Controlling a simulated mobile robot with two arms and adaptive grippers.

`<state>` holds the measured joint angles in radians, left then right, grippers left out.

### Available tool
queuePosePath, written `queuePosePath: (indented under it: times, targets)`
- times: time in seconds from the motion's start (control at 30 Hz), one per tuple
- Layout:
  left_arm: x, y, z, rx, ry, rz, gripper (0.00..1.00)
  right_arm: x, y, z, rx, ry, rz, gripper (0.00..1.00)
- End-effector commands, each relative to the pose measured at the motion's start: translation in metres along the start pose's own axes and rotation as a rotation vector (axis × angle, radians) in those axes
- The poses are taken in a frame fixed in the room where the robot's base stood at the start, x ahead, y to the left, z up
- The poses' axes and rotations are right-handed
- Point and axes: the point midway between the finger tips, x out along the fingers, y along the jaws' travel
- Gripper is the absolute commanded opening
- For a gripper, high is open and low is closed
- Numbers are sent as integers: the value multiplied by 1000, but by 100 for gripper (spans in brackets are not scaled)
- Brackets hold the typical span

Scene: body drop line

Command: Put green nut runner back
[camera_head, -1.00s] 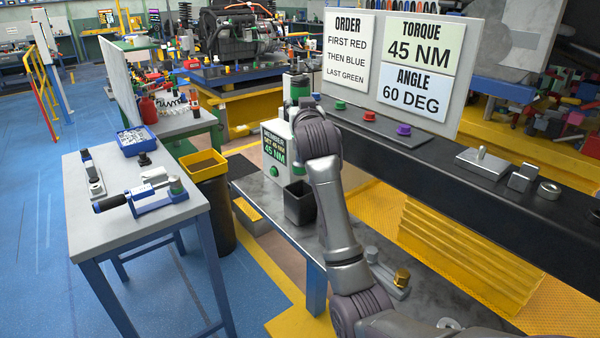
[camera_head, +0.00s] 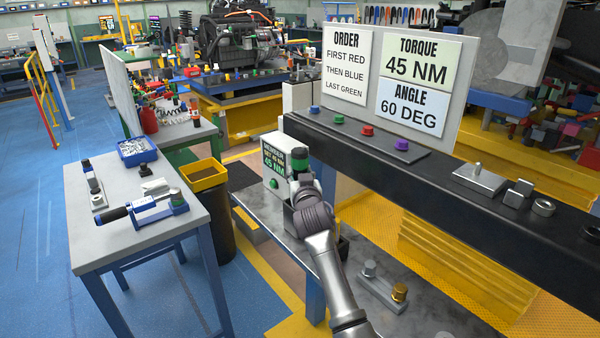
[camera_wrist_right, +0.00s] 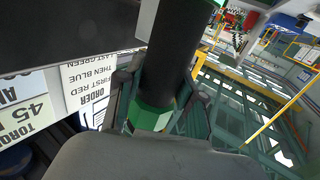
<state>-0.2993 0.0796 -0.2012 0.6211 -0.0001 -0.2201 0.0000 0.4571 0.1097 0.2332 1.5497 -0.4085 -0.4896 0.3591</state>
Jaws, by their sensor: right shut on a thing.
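The green nut runner (camera_head: 299,164) is an upright cylinder with a black body and green bands. My right gripper (camera_head: 302,184) is shut on it, above the lower bench and in front of the dark beam. In the right wrist view the fingers (camera_wrist_right: 155,100) close around its black body (camera_wrist_right: 172,55), with a green band (camera_wrist_right: 150,116) below. A black open-topped box (camera_head: 289,222) stands on the bench under the gripper and is mostly hidden by my arm. I cannot tell whether the runner's lower end is inside it. My left gripper is not in view.
A white box with a 45 NM screen (camera_head: 274,158) stands close left of the runner. The dark beam (camera_head: 430,185) carries blue, green, red and purple knobs (camera_head: 402,145). A grey table (camera_head: 120,245) with tools and a yellow-rimmed bin (camera_head: 204,176) are at left.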

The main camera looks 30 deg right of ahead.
Motion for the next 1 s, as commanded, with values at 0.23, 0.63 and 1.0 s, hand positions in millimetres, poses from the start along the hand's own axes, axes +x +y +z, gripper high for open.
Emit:
queuePosePath:
  times: [0.23,0.63,1.0]
  targets:
    - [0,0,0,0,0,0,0,0,0,1,0,-1,0,39]
    - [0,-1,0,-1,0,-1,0,0,0,0,0,-1,0,63]
    - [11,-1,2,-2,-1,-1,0,-44,0,4,2,-1,0,63]
